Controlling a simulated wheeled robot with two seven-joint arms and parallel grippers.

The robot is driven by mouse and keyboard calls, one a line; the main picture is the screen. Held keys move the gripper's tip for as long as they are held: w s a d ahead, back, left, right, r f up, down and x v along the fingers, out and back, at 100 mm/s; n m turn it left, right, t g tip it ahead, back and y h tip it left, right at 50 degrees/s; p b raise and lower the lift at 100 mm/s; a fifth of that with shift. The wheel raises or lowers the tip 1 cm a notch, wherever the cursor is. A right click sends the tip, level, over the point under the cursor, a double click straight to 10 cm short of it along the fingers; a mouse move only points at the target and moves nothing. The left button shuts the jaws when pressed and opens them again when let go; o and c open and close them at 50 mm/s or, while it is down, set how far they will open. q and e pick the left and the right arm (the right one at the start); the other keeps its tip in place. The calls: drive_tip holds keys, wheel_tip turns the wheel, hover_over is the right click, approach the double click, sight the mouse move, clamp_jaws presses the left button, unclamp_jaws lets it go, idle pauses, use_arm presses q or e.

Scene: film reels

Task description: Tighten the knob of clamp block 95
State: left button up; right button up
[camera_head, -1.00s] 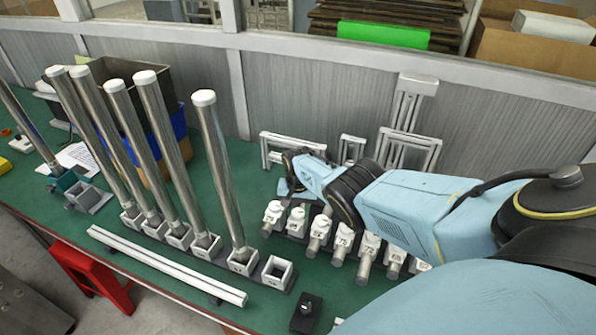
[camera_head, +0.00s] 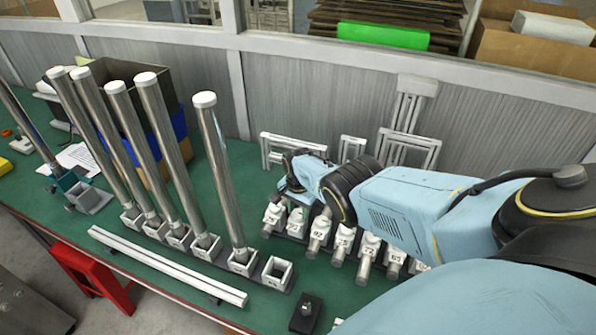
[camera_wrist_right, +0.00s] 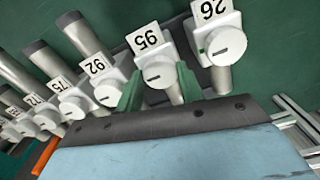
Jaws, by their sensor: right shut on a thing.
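Clamp block 95 (camera_wrist_right: 147,40) is a white block with a black-on-white number label and a round, slotted white knob (camera_wrist_right: 159,74). It sits in a row of similar blocks and also shows in the head view (camera_head: 296,221). My right gripper (camera_wrist_right: 160,88) has green fingers, one on each side of the knob of block 95, and is shut on that knob. My left gripper is not in view.
Block 26 (camera_wrist_right: 214,30) and block 92 (camera_wrist_right: 108,83) stand close on either side. Tall metal tubes (camera_head: 222,170) stand in white holders to the left. A white rail (camera_head: 165,265) and a small black device (camera_head: 305,313) lie in front. Metal frames (camera_head: 408,148) lean behind.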

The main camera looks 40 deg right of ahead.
drive_tip(key=o, duration=1)
drive_tip(key=shift+r, duration=0.15)
wheel_tip(320, 180, up, 8)
drive_tip(key=p, duration=0.7)
wheel_tip(320, 180, up, 5)
hover_over(298, 213)
